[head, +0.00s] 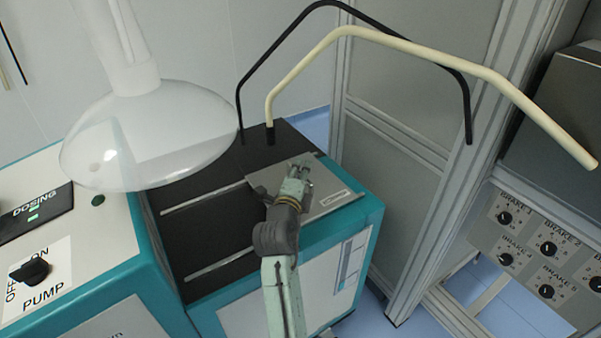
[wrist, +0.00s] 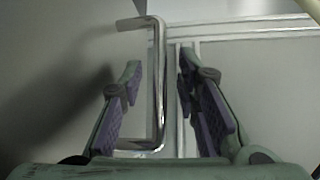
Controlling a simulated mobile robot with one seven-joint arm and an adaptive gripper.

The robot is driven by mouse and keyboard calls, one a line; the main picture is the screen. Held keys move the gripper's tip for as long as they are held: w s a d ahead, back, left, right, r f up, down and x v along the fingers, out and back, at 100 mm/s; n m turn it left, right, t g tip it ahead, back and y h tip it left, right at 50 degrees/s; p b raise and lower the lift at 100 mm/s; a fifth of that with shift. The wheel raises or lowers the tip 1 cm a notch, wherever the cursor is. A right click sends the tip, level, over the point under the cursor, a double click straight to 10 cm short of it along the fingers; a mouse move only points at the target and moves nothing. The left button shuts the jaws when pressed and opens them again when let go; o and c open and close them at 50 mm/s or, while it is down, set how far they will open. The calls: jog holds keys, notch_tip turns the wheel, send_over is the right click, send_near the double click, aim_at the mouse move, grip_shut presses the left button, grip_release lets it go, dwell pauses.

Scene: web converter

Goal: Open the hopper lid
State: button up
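The grey hopper lid (head: 322,181) is a flat plate on the black top of the teal and white cabinet and lies closed and flat. My gripper (head: 298,180) is over the lid, and my arm hides part of it. In the wrist view my gripper (wrist: 163,100) is open, with one finger on each side of a shiny metal bar handle (wrist: 158,80). The handle stands between the fingers with a visible gap to them. In the head view the handle is hidden or too small to tell.
Two metal rails (head: 203,200) run across the black top. A clear dome (head: 150,135) hangs at the left. Bent black (head: 300,20) and cream (head: 420,50) tubes rise behind the lid. A framed panel (head: 390,165) with a brake-knob box (head: 535,255) stands right.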

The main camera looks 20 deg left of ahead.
jog(key=shift+c, duration=0.5)
grip_shut()
